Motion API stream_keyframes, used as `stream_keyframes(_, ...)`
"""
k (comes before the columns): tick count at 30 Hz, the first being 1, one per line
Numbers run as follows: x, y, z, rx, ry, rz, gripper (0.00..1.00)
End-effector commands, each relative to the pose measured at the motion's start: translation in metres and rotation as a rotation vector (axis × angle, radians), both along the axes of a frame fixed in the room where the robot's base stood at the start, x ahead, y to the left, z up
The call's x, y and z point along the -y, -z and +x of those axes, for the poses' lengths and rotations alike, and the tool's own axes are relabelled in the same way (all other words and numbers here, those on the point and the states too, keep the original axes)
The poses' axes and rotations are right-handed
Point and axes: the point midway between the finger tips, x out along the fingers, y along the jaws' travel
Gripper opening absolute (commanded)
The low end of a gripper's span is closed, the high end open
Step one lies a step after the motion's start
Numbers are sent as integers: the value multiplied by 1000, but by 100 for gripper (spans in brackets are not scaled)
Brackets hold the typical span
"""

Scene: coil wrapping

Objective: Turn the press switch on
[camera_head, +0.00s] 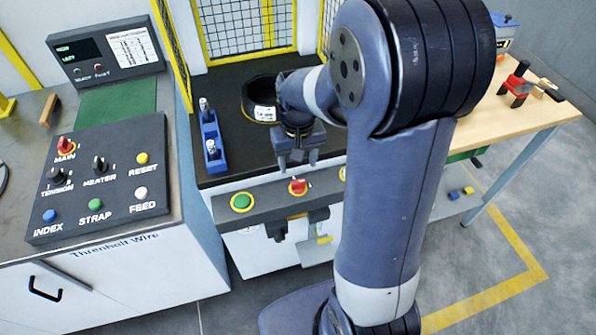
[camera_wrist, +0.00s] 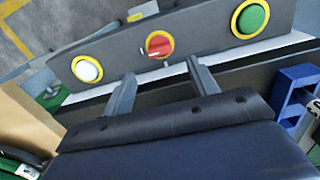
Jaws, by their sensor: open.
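The press's front panel (camera_head: 265,202) carries a red rotary switch on a yellow ring (camera_head: 298,186), most likely the press switch. In the wrist view the same red switch (camera_wrist: 158,44) lies just beyond my fingertips, roughly centred between them. A green button (camera_head: 241,202) is on one side of it. A white button (camera_wrist: 86,68) is on the other, mostly hidden by my arm in the head view. My gripper (camera_head: 297,160) is open and empty, pointing down just above and behind the panel's top edge. It appears apart from the switch.
A black coil (camera_head: 259,98) with a white label lies on the press bed behind my gripper. A blue holder (camera_head: 211,140) with two upright posts stands left of it. A separate control panel (camera_head: 100,180) with knobs is at the left. Yellow mesh guards (camera_head: 240,25) stand behind.

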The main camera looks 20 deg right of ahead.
Motion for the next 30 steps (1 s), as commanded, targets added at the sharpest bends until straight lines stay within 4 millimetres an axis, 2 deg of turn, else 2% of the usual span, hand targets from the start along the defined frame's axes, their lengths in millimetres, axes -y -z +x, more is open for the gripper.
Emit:
stream_keyframes(3, 0, -21, 0, 3, 0, 0, 56)
stream_keyframes(7, 0, -33, 0, 1, 0, 0, 56)
stream_keyframes(18, 0, -37, 0, -1, 0, 0, 56)
stream_keyframes(23, 0, -31, -1, -3, 0, 0, 56)
stream_keyframes(30, 0, 7, -1, -7, 0, 0, 56)
